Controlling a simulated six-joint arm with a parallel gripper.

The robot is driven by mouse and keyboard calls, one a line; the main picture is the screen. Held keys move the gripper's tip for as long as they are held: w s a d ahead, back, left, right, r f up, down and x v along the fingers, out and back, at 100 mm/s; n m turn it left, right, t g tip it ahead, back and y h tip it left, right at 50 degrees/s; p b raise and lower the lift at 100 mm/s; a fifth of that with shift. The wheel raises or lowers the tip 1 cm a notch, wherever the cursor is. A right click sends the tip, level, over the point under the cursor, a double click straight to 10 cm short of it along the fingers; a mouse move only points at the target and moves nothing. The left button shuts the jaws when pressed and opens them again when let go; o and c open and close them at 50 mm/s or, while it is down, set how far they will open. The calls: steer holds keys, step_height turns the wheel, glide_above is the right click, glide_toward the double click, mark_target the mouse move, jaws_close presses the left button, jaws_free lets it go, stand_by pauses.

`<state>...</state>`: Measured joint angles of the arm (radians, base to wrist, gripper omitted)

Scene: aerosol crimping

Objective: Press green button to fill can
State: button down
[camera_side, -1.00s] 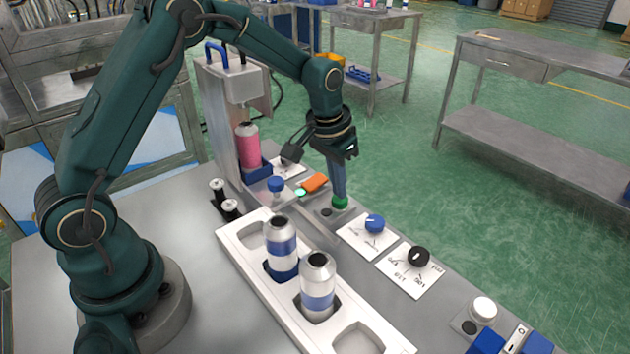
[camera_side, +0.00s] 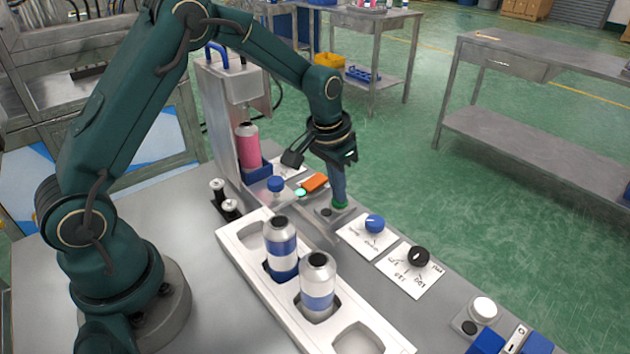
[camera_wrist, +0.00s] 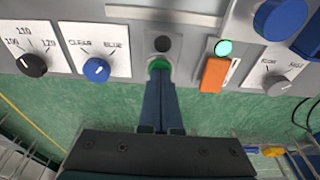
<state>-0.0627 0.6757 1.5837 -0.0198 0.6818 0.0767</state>
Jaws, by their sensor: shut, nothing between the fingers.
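The green button (camera_side: 340,206) sits on the sloped front panel of the bench, and my gripper (camera_side: 340,200) points down with its fingertips on it, hiding much of its top. In the wrist view the green button (camera_wrist: 158,63) shows just beyond the tips of my gripper (camera_wrist: 160,76), whose two fingers are together and empty. A pink can (camera_side: 248,146) stands upright in a blue holder (camera_side: 257,173) under the filling head (camera_side: 243,84). A green lamp (camera_side: 300,192) beside the orange switch (camera_side: 314,182) is lit; the lamp also shows in the wrist view (camera_wrist: 224,48).
A white tray (camera_side: 236,237) holds two silver-and-blue cans (camera_side: 281,245) upright, with empty slots at its ends. A blue knob (camera_side: 375,223) and a black knob (camera_side: 419,257) sit to the right of the button. A white button (camera_side: 484,309) is farther right.

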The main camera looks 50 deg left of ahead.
step_height(320, 180, up, 11)
steer(key=shift+f, duration=0.2)
stand_by(1.3)
steer(key=s+d+r+t, duration=0.1)
steer(key=s+r+t, duration=0.2)
steer(key=s+r, duration=0.55)
steer(key=s+d+f, duration=0.1)
steer(key=s+f, duration=0.4)
steer(key=s, duration=0.7)
steer(key=shift+s+f, duration=0.3)
steer(key=shift+f, duration=0.1)
